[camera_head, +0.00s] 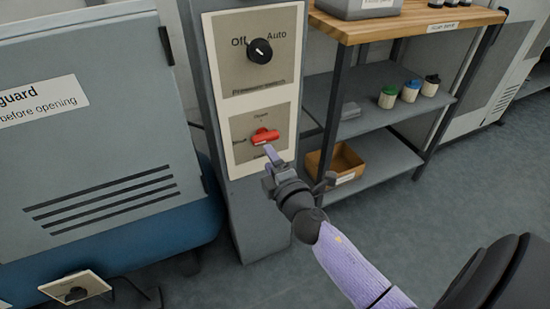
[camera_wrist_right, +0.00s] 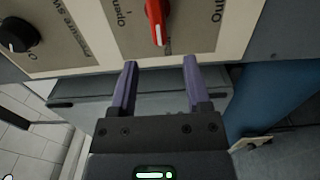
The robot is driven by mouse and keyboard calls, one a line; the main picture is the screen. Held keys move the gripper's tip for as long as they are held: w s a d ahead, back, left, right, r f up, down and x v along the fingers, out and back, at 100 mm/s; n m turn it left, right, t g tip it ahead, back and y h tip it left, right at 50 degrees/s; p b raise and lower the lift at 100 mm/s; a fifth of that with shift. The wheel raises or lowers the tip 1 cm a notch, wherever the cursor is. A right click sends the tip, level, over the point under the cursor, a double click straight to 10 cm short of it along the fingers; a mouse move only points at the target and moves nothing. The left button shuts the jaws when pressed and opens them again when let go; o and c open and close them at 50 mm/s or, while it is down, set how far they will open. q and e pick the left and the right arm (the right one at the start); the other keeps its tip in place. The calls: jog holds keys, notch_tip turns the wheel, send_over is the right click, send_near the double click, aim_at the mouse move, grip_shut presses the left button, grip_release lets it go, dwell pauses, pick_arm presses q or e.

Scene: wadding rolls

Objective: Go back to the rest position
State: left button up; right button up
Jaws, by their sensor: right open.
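My right gripper (camera_head: 270,156) is just below the red handle (camera_head: 264,136) on the lower plate (camera_head: 240,153) of a grey column. In the right wrist view its two purple fingers (camera_wrist_right: 160,64) are spread apart with nothing between them. The red handle (camera_wrist_right: 156,22) shows beyond the fingertips there, with a small gap. In the head view the handle lies nearly level, slightly tilted, between the words on its plate. My left gripper is in neither view.
A black knob (camera_head: 259,51) sits on the upper plate, marked Off and Auto. A grey guarded machine (camera_head: 90,120) stands on the left. On the right, a shelf unit (camera_head: 375,85) holds several jars and an open cardboard box (camera_head: 336,168). Open floor (camera_head: 440,215) lies at the right.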

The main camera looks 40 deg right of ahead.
jog(key=shift+v, duration=1.25)
